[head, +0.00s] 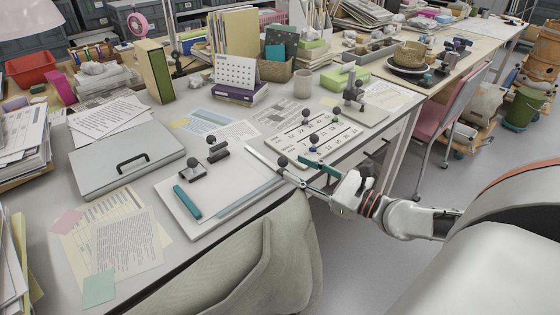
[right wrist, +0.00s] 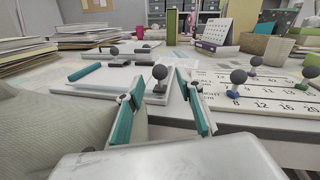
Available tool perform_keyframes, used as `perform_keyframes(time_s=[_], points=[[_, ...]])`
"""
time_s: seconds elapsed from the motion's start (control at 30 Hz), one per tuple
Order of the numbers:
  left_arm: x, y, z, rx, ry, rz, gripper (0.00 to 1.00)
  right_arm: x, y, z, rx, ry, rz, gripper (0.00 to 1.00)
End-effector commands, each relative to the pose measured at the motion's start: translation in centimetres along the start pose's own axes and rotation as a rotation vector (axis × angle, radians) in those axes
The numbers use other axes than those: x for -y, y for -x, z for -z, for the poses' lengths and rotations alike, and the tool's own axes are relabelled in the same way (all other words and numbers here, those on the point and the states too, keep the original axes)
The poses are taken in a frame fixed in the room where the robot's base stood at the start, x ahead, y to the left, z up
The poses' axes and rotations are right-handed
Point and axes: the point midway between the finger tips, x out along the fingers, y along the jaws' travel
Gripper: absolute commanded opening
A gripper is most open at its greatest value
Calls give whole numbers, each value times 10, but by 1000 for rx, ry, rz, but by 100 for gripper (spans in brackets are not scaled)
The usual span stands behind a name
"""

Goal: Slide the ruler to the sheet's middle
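The sheet (head: 232,181) lies on a pale board on the desk, with a teal bar (head: 187,201) on its left part. A narrow pale strip, which looks like the ruler (head: 262,158), lies along the board's right edge. It carries a dark round knob (head: 282,161), also in the right wrist view (right wrist: 160,72). My right gripper (head: 296,169) reaches in from the right at that knob. In the right wrist view its teal fingers (right wrist: 160,78) are apart, with the knob seen between their tips; I cannot tell whether they touch it. My left gripper is out of view.
A grey case (head: 128,160) lies to the left. A chair back (head: 265,255) stands at the desk's front edge.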

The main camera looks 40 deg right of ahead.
Motion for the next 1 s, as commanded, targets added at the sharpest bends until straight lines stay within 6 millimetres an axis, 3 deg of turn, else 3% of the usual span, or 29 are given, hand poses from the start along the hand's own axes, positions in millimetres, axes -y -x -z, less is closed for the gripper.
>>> perform_keyframes(time_s=[0.5, 1.0], points=[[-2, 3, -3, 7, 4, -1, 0, 0, -50, -1, 3, 2, 0, 37], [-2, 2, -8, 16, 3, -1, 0, -1, -59, 1, -1, 3, -2, 37]])
